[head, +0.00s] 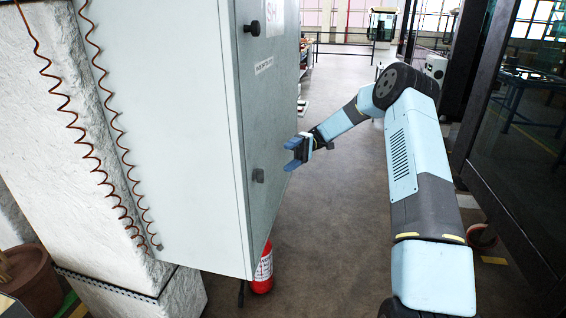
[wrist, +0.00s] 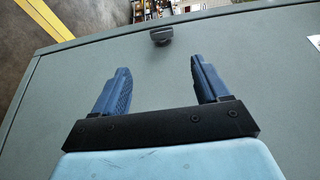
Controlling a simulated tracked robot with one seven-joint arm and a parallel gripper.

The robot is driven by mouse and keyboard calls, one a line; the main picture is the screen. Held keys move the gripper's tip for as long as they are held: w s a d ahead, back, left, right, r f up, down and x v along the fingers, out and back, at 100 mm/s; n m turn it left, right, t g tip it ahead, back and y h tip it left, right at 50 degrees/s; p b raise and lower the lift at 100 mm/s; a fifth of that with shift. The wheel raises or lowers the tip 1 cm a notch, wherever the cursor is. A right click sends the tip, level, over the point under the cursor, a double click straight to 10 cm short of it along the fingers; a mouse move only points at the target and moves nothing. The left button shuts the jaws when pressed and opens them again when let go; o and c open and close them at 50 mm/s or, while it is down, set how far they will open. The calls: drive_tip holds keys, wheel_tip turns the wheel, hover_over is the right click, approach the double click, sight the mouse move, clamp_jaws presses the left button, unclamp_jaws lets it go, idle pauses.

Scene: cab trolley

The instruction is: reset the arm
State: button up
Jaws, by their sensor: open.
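My gripper (head: 291,153) is at the end of my light blue arm, in front of the door of a grey-green cabinet (head: 190,130) in the head view. In the wrist view my gripper (wrist: 161,88) shows two blue fingers spread apart with nothing between them. The cabinet door (wrist: 240,80) fills most of that view behind the fingers. A dark knob (wrist: 161,36) on the door lies beyond the fingertips, apart from them. In the head view the door carries an upper knob (head: 252,28) and a lower knob (head: 258,175). The door looks closed.
A red fire extinguisher (head: 262,272) stands on the floor under the cabinet. A rough white pillar (head: 60,150) with coiled brown cables is on the left. Dark glazed framing (head: 520,110) runs along the right. The floor aisle (head: 335,100) ahead is clear.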

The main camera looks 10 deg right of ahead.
drive_tip(key=shift+w+d, duration=0.35)
drive_tip(key=shift+w, duration=0.05)
drive_tip(key=s+r+m+t+h, duration=0.5)
drive_tip(key=s+r+t+h, duration=0.3)
drive_tip(key=s+r, duration=0.7)
drive_tip(key=s+d+r+m+t+h, duration=0.1)
drive_tip(key=s+d+t, duration=0.2)
drive_tip(key=s, duration=0.5)
drive_tip(key=s+d+r+m+t+h, duration=0.1)
drive_tip(key=s+d+m+t+h, duration=0.1)
drive_tip(key=s, duration=0.6)
drive_tip(key=s+d+r+m+t+h, duration=0.1)
drive_tip(key=s+d+t, duration=0.3)
drive_tip(key=s+t, duration=0.2)
drive_tip(key=shift+s+d, duration=0.15)
drive_tip(key=shift+s, duration=0.8)
